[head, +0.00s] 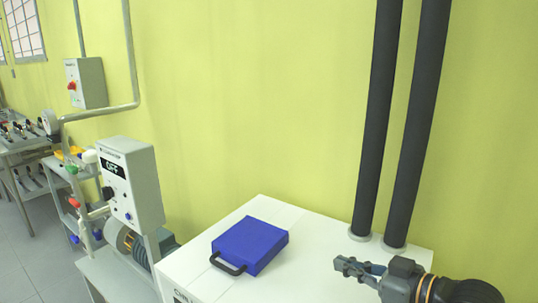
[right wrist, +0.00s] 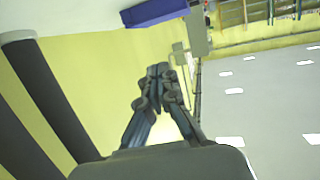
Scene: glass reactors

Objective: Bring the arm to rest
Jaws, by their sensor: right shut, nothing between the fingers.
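My right gripper (head: 342,266) comes in from the lower right of the head view, above the right part of a white cabinet top. Its fingers point left and are shut with nothing between them. The right wrist view also shows the shut fingers (right wrist: 158,75), with the fingertips together. A blue case with a dark handle (head: 250,245) lies on the cabinet top, left of the gripper and apart from it. My left gripper is in neither view.
The white cabinet (head: 325,228) has two dark vertical pipes (head: 375,120) rising from its back right, close behind my right gripper. A grey control box reading OFF (head: 133,185) stands to the left. A red-knobbed wall box (head: 87,82) and grey pipes are further back. Grey floor shows at far left.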

